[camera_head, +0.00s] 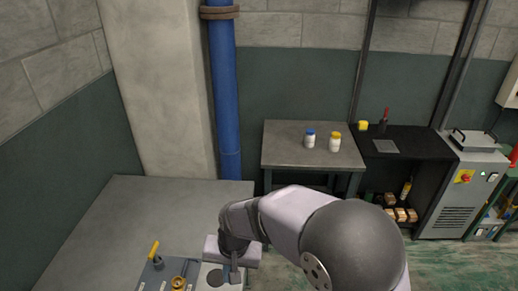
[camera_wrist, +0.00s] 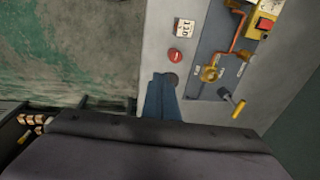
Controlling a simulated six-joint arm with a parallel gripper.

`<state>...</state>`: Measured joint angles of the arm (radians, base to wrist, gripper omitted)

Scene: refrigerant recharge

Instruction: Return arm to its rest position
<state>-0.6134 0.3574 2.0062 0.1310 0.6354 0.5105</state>
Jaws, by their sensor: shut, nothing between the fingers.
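My arm reaches across the lower middle of the head view, and my gripper (camera_head: 235,270) points down over the right edge of a valve panel. In the wrist view my gripper (camera_wrist: 163,80) shows as blue-grey fingers, shut and empty. The yellow lever also shows in the head view (camera_head: 153,250). My forearm hides part of the floor.
A large grey bench (camera_head: 120,215) lies at the left, mostly bare. A blue pipe (camera_head: 224,100) stands behind it. A small table (camera_head: 283,152) holds a blue-capped bottle (camera_head: 309,139) and a yellow-capped bottle (camera_head: 335,142). A black shelf unit (camera_head: 425,145) and grey machine (camera_head: 470,185) stand right.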

